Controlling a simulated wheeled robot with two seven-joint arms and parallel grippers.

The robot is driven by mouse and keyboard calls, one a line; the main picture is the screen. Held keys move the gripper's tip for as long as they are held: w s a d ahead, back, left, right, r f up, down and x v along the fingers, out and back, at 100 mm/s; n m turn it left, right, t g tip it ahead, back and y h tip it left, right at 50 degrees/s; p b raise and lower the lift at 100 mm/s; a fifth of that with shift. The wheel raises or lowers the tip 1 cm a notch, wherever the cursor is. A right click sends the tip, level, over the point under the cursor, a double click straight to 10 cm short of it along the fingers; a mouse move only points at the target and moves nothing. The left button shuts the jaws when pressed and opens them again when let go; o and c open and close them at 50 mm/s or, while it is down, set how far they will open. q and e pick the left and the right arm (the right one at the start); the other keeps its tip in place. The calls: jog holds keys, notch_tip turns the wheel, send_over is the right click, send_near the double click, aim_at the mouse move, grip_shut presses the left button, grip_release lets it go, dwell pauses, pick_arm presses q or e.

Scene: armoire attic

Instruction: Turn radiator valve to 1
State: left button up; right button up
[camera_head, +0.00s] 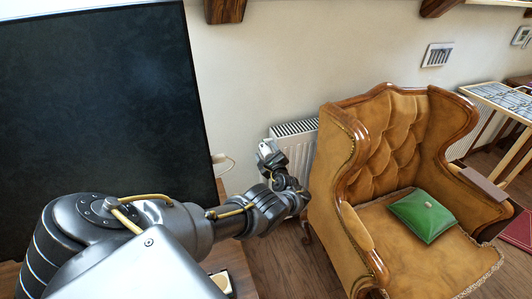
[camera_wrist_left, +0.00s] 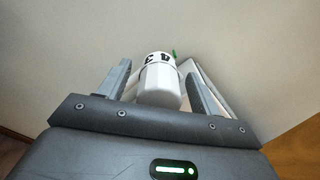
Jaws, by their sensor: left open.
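The white radiator valve (camera_wrist_left: 159,82) stands between the two fingers of my left gripper (camera_wrist_left: 157,66) in the left wrist view. Dark numerals show on its upper part, seemingly a 3 and a 4, with a small green mark at the upper right. My left gripper is open, with one finger on each side of the valve; I cannot tell if either touches it. In the head view, my left gripper (camera_head: 270,158) is at the left end of the white radiator (camera_head: 302,150), where the small white valve (camera_head: 265,146) shows. My right gripper is not seen.
A tan wing armchair (camera_head: 390,160) with a green cushion-like item (camera_head: 424,215) stands close to the right of the radiator. A large dark panel (camera_head: 90,100) fills the left. A wall socket with a cable (camera_head: 219,158) is left of the gripper.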

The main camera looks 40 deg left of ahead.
pick_arm(q)
jog(key=shift+d, duration=0.2)
jog(key=p+v, duration=0.3)
jog(key=v, duration=0.1)
jog(key=shift+s+r, duration=0.1)
jog(key=shift+r, duration=0.2)
jog(key=p, duration=0.3)
send_near(269, 155)
jog(key=a, duration=0.2)
jog(key=shift+w+d+f, duration=0.1)
jog(key=shift+w+f, duration=0.3)
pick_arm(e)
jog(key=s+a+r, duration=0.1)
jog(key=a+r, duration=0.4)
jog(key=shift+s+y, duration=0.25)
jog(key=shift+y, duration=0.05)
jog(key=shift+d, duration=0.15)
